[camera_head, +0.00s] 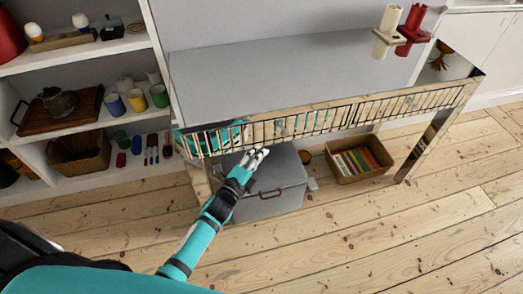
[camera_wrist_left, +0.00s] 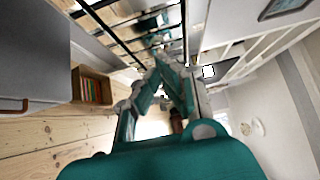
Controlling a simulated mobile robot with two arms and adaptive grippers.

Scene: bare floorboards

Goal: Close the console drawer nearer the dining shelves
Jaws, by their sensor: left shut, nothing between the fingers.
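The console (camera_head: 290,75) has a grey top and a mirrored front with dark bars. Its left drawer front (camera_head: 215,138), nearer the shelves, lies close along the top's front edge; I cannot tell whether a small gap is left. The right drawer front (camera_head: 405,103) continues to the right. My left gripper (camera_head: 263,153) is shut and empty, just below and in front of the left drawer's lower edge; contact is unclear. In the left wrist view its fingers (camera_wrist_left: 165,68) point toward the barred, reflecting front (camera_wrist_left: 112,38). My right gripper is not in view.
White shelves (camera_head: 75,61) with mugs, a tray and a basket stand at the left. A grey box (camera_head: 272,188) and a crate of books (camera_head: 358,160) are under the console. Cream and red holders (camera_head: 387,30) stand at its back right. The floorboards in front are clear.

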